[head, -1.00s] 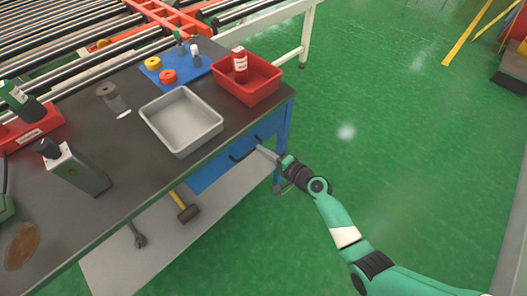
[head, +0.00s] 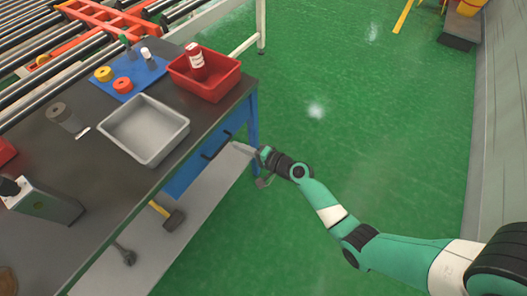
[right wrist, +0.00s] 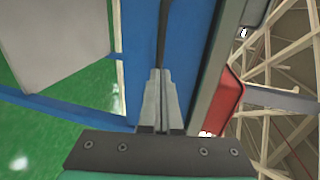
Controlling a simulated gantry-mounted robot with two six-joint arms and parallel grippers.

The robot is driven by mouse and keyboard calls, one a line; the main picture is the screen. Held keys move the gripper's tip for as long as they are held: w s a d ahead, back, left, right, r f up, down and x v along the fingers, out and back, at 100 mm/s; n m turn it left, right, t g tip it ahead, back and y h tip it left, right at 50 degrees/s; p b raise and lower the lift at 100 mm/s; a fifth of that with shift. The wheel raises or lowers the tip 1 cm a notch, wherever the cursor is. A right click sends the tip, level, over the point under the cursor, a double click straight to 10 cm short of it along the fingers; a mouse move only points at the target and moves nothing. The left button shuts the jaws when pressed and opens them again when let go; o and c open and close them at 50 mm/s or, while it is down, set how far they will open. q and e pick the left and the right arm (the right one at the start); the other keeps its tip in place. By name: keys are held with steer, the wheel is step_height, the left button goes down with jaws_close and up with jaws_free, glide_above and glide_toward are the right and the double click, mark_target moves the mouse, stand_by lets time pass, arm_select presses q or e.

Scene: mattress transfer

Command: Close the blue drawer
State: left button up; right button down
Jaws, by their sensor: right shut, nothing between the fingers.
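The blue drawer (head: 185,175) is under the dark top of the workbench in the head view. Its front looks about flush below the bench edge, and I see no open gap. A black handle (head: 216,146) is on its front. My right gripper (head: 237,147) is shut and empty, with its tips at the drawer front by the handle's near end. In the right wrist view the closed fingers (right wrist: 158,98) point at the blue front (right wrist: 143,45), in line with the black handle (right wrist: 163,35). Whether they touch it I cannot tell. My left gripper is not in view.
On the bench (head: 105,190) are a grey tray (head: 145,130), a red bin (head: 218,85) with a bottle, and a blue mat with tapes. A lower shelf (head: 190,215) holds a mallet (head: 170,215).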

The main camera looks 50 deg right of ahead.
steer(key=p+v, duration=0.2)
steer(key=v, duration=0.9)
steer(key=shift+s+p, duration=0.3)
steer(key=shift+p, duration=0.1)
steer(key=shift+d, duration=0.1)
